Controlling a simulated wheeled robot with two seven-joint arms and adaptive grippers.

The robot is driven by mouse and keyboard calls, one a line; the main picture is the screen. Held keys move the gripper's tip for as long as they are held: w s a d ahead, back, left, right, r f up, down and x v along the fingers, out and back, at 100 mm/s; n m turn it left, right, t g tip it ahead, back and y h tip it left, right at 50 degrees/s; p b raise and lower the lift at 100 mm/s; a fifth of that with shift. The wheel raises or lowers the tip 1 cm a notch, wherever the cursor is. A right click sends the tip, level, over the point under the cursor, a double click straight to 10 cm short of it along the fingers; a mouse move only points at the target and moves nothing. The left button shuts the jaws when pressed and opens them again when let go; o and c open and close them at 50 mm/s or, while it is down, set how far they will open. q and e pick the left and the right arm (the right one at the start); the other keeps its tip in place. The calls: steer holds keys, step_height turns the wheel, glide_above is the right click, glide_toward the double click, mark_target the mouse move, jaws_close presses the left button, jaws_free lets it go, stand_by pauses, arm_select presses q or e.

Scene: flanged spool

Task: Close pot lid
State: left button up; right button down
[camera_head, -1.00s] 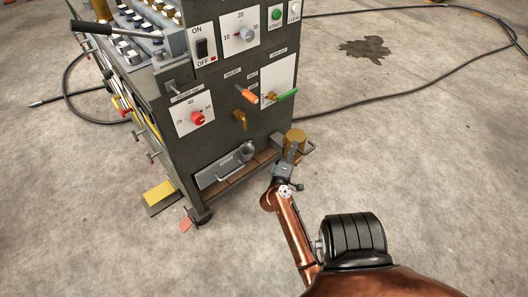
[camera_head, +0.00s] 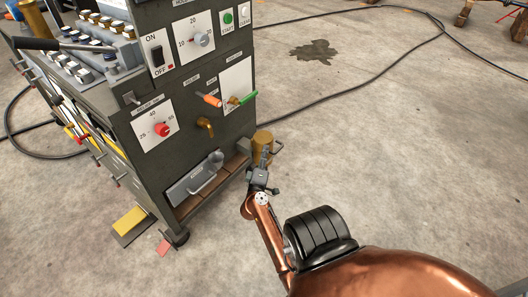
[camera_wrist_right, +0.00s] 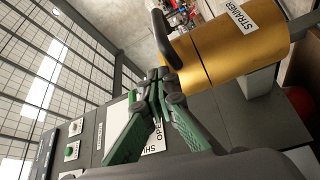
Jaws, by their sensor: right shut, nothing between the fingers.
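The pot (camera_head: 263,143) is a brass cylinder at the machine's lower right corner. In the right wrist view the pot (camera_wrist_right: 255,45), labelled STRAINER, fills the upper right. Its lid (camera_wrist_right: 187,58) is a gold end section with a thin dark seam against the body and a black handle (camera_wrist_right: 160,38). My right gripper (camera_head: 265,160) is in front of the pot. In the right wrist view the gripper (camera_wrist_right: 162,80) is shut and empty, its fingertips close to the handle's lower end; contact cannot be told. My left gripper is out of view.
The dark machine cabinet (camera_head: 222,100) stands left of my right arm, with a brass tap (camera_head: 205,126), orange and green levers (camera_head: 243,98) and a grey drawer (camera_head: 193,178). Black cables lie on the floor. The concrete floor to the right (camera_head: 400,150) is clear.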

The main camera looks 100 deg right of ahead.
steer(key=shift+w+a, duration=0.1)
steer(key=shift+a, duration=0.05)
steer(key=v, duration=0.7)
stand_by(1.0)
